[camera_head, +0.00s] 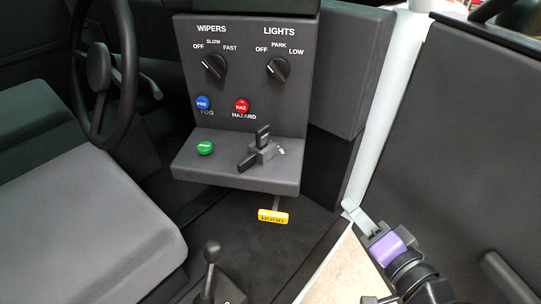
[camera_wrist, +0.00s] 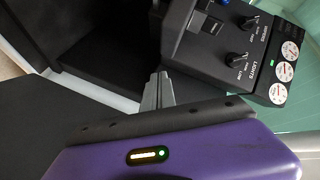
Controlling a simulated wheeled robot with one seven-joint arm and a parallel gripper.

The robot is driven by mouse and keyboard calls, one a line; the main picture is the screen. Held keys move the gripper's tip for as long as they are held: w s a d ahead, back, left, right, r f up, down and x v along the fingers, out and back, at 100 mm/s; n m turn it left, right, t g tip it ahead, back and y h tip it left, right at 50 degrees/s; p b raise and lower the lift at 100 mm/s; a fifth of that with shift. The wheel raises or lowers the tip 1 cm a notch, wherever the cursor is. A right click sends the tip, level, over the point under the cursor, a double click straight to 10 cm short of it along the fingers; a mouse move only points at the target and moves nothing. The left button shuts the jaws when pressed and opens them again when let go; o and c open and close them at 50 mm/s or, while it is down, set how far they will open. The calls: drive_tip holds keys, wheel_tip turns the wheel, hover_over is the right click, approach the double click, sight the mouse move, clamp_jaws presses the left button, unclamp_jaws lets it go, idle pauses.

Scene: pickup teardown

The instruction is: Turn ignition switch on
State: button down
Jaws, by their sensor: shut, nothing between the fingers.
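What looks like the ignition switch (camera_head: 263,151) is a small grey block with black lever-like parts on the dark shelf below the control panel. One black part stands up and another points to the front left. My gripper (camera_head: 350,208) is to the lower right of the shelf, clearly apart from the switch. In the wrist view my gripper (camera_wrist: 158,88) has its grey fingers together with nothing between them. The switch cannot be made out in the wrist view.
The panel (camera_head: 244,90) has wiper and light knobs and blue and red buttons. A green button (camera_head: 205,147) is on the shelf. A yellow HOOD handle (camera_head: 273,216) hangs below. A gear lever (camera_head: 211,252), seat (camera_head: 95,205), steering wheel (camera_head: 98,75) and door (camera_head: 470,120) surround the space.

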drive_tip(key=w+a+r+g+y+p, duration=0.1)
drive_tip(key=w+a+r+g+y, duration=0.15)
drive_tip(key=a+r, duration=0.25)
drive_tip(key=g+y+p, duration=0.2)
drive_tip(key=g+y, duration=0.1)
approach(241, 166)
drive_tip(key=shift+m, duration=0.3)
drive_tip(key=w+a+f, duration=0.1)
drive_tip(key=w, duration=0.1)
drive_tip(key=w+a+f, duration=0.1)
drive_tip(key=w, duration=0.1)
drive_tip(key=shift+a+f, duration=0.3)
drive_tip(key=shift+f, duration=0.05)
drive_tip(key=shift+x, duration=0.85)
drive_tip(key=shift+a+r+h+p, duration=0.15)
drive_tip(key=shift+r+h+p, duration=0.1)
drive_tip(key=shift+p, duration=0.3)
drive_tip(key=shift+a+m+t+h+p, duration=0.5)
drive_tip(key=shift+m+t+p, duration=0.15)
drive_tip(key=shift+m+p, duration=0.2)
drive_tip(key=shift+w+a+p, duration=0.5)
drive_tip(key=shift+a+p, duration=0.35)
drive_tip(key=shift+a, duration=0.05)
drive_tip(key=shift+w+a+f, duration=0.1)
drive_tip(key=shift+w+a, duration=0.05)
drive_tip(key=shift+a, duration=0.15)
